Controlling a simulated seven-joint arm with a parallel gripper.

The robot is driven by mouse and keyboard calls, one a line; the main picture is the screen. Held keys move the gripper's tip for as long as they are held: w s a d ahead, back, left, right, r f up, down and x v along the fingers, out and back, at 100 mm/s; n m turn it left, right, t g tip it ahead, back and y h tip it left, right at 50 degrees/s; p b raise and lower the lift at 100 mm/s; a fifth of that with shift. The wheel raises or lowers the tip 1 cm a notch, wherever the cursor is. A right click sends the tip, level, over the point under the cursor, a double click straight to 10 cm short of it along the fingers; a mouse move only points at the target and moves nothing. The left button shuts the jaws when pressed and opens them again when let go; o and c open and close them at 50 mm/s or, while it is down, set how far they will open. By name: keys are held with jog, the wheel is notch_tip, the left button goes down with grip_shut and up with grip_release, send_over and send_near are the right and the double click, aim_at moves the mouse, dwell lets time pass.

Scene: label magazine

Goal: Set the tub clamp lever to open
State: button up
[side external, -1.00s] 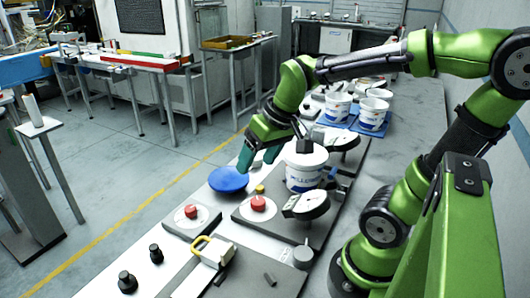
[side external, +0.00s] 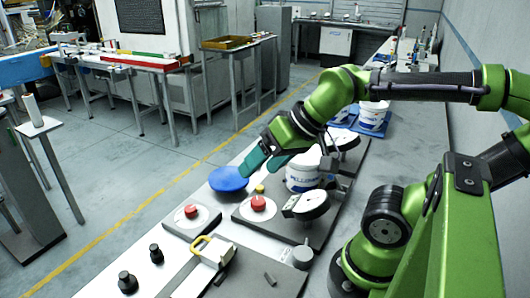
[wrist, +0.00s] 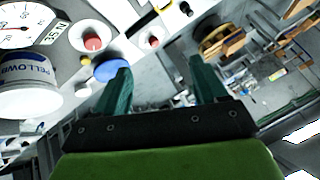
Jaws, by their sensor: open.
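Something yellow, perhaps this handle, shows at the top edge of the wrist view (wrist: 162,5). A white tub (side external: 302,177) with blue lettering stands on the bench; it also shows in the wrist view (wrist: 30,88). My gripper (side external: 266,163) is open and empty, above the bench between the tub and a blue disc. Its spread fingers show in the wrist view (wrist: 160,70).
The blue disc (side external: 228,179) lies at the bench's left edge. Two red buttons (side external: 258,203) (side external: 191,211) and a round dial (side external: 306,205) stand near the tub. Black knobs (side external: 127,281) are at the front left. More tubs (side external: 373,115) stand behind.

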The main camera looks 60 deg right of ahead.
jog(key=shift+o, duration=0.3)
jog(key=shift+o, duration=1.2)
jog(key=shift+d, duration=0.15)
jog(key=shift+o, duration=0.7)
jog(key=w+d+m+g+h, duration=0.1)
jog(key=w+d+m+h, duration=0.1)
jog(key=d, duration=0.7)
jog(key=shift+d+f+m, duration=0.3)
jog(key=shift+f+m, duration=0.1)
jog(key=shift+m, duration=0.1)
jog(key=s+d+r+n+g, duration=0.1)
jog(key=s+d+n+g, duration=0.2)
jog(key=d, duration=0.7)
jog(key=s+d+n+g, duration=0.1)
jog(key=s+d+g, duration=0.3)
jog(key=d, duration=0.5)
jog(key=f+n, duration=0.1)
jog(key=f, duration=0.4)
jog(key=s+f+n, duration=0.1)
jog(key=f, duration=0.4)
jog(key=f+n, duration=0.1)
jog(key=f, duration=0.4)
jog(key=shift+s+a+f+t, duration=0.3)
jog(key=shift+s+f+t, duration=0.05)
jog(key=shift+s+t, duration=0.05)
